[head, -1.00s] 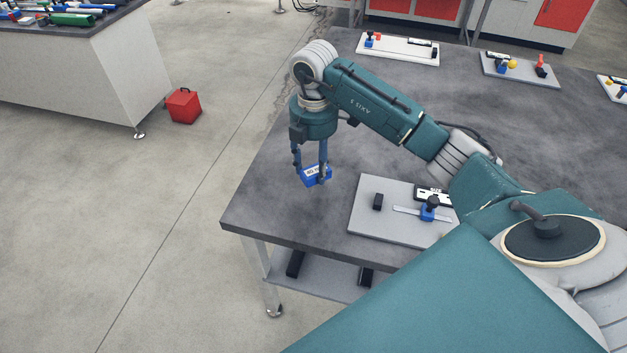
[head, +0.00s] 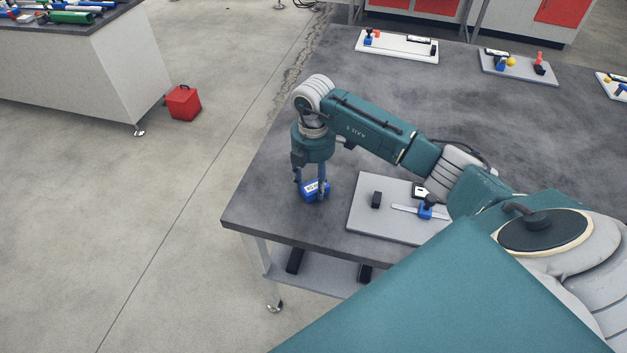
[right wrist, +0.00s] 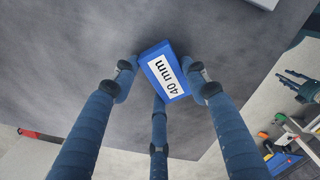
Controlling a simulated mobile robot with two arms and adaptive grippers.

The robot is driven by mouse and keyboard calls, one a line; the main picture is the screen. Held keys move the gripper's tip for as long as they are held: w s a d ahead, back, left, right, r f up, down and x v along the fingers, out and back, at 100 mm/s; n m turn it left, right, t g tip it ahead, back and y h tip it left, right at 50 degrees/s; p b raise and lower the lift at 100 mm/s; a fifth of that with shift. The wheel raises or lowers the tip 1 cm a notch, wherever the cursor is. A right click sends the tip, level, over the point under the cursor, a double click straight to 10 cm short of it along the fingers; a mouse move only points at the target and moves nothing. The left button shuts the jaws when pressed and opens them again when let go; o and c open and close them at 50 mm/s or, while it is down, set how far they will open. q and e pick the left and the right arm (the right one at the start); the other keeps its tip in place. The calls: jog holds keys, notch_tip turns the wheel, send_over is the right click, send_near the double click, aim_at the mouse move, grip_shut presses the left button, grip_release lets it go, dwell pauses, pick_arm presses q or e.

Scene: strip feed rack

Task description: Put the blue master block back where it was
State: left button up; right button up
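The blue master block (head: 316,191) has a white label that reads "40 mm" in the right wrist view (right wrist: 165,73). My right gripper (head: 311,187) is around it, the fingers close against its sides. The block is at or just above the dark tabletop, near the table's left front part; any small gap below it cannot be judged. In the right wrist view the gripper (right wrist: 162,72) shows three blue fingers around the block. Dark prongs at that view's right edge look like my left gripper (right wrist: 298,86); its state is unclear.
A grey board (head: 378,222) lies right of the block, with a black block (head: 376,199) and a blue-and-silver slide gauge (head: 426,211). My right arm partly covers it. Other boards (head: 397,56) lie farther back. The table's front edge (head: 262,233) is close; bare tabletop surrounds the block.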

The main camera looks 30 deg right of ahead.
aim_at(313, 183)
jog(key=o, duration=0.4)
jog(key=shift+r, duration=0.45)
notch_tip(313, 183, up, 11)
jog(key=b, duration=0.3)
jog(key=shift+r, duration=0.2)
